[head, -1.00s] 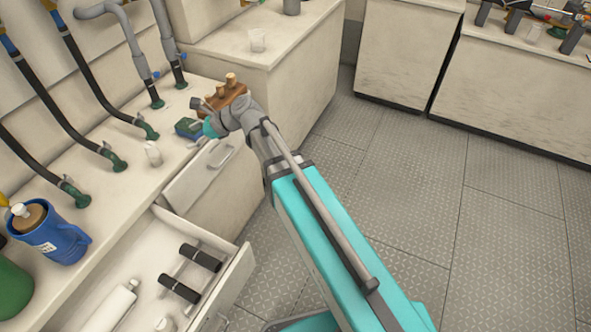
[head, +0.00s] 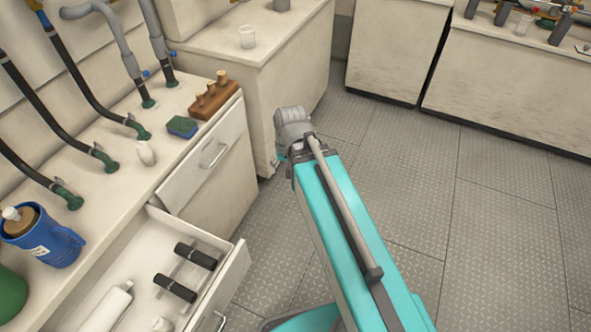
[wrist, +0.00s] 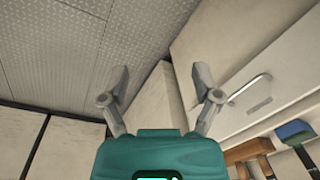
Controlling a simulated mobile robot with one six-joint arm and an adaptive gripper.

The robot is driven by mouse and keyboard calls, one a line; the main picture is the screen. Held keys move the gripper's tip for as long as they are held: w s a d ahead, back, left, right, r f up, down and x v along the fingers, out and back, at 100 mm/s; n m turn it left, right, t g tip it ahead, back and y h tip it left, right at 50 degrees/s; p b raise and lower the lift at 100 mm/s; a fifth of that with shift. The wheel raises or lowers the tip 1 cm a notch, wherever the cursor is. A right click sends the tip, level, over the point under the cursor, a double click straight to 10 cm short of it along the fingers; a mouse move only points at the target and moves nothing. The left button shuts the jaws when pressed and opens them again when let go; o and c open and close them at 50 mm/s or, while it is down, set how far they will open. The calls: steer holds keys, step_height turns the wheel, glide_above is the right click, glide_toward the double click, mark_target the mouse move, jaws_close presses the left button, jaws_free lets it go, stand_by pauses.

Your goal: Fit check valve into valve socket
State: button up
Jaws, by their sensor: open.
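My gripper (wrist: 162,78) is open and empty in the wrist view, with a drawer front beyond its right finger and the floor beyond its left. In the head view its fingers are hidden behind my arm, near the counter's end. I cannot pick out the check valve or the valve socket for certain. Green hose fittings (head: 110,166) stand on the left counter with black hoses in them. A row of grey upright blocks (head: 515,20) stands on the far right counter, with small parts too small to tell.
Below, an open drawer (head: 225,278) juts out, holding black-gripped items (head: 195,256). The floor (head: 420,190) is clear.

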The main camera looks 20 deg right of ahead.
steer(key=d, duration=0.1)
steer(key=s+d+n, duration=0.1)
steer(key=h, duration=0.1)
steer(key=shift+s+d+n, duration=0.25)
steer(key=shift+d+n, duration=0.05)
steer(key=shift+d, duration=0.1)
step_height(320, 180, up, 14)
steer(key=p, duration=1.4)
steer(key=shift+o, duration=0.2)
